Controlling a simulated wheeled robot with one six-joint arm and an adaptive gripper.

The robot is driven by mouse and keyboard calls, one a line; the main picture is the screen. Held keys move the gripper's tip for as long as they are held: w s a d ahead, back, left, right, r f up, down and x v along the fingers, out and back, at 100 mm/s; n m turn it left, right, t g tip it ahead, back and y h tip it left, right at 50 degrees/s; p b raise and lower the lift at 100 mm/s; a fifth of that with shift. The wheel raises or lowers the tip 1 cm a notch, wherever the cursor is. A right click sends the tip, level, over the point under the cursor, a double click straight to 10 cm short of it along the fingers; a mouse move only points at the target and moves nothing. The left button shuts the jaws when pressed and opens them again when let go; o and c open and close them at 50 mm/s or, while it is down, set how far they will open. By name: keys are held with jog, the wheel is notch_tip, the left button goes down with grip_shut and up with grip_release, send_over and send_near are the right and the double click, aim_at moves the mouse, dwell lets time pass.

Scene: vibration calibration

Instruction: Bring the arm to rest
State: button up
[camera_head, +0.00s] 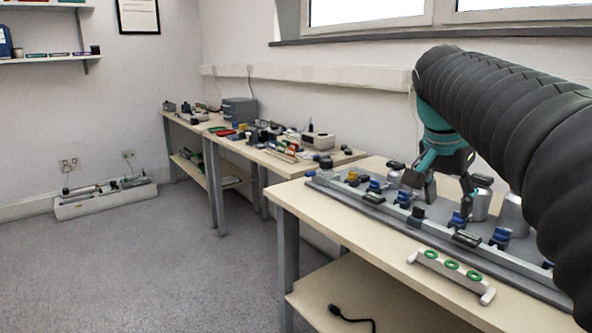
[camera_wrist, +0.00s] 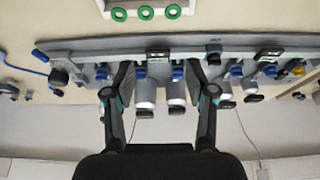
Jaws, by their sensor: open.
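My gripper (camera_head: 440,193) is at the right in the head view, pointing down over the calibration fixture on the near bench. Its teal and black fingers stand apart. In the wrist view my gripper (camera_wrist: 159,72) shows both fingers spread, with nothing seen gripped between them. Two pale cylinders (camera_wrist: 145,93) of the fixture show between the fingers, but I cannot tell how far below they are. The grey fixture rail (camera_head: 378,208) carries several blue and black clamps. My arm, in a black ribbed cover, hides the right end of the bench.
A white bar with green rings (camera_head: 452,267) lies at the near bench's front edge; it also shows in the wrist view (camera_wrist: 146,12). Further benches with equipment (camera_head: 270,140) run along the wall. A long white unit (camera_head: 105,196) sits on the floor. The carpet at left is clear.

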jog(key=s+a+f+n+t+y, duration=0.15)
jog(key=a+f+n, duration=0.25)
jog(key=f+n, duration=0.45)
jog(key=s+a+f+n+y, duration=0.1)
jog(key=s+a+f, duration=0.2)
jog(key=s+f, duration=0.3)
jog(key=s+a+f+n+t+y, duration=0.1)
jog(key=s+a+f, duration=0.2)
jog(key=s, duration=0.7)
jog(key=shift+a+f, duration=0.35)
jog(key=shift+f, duration=1.05)
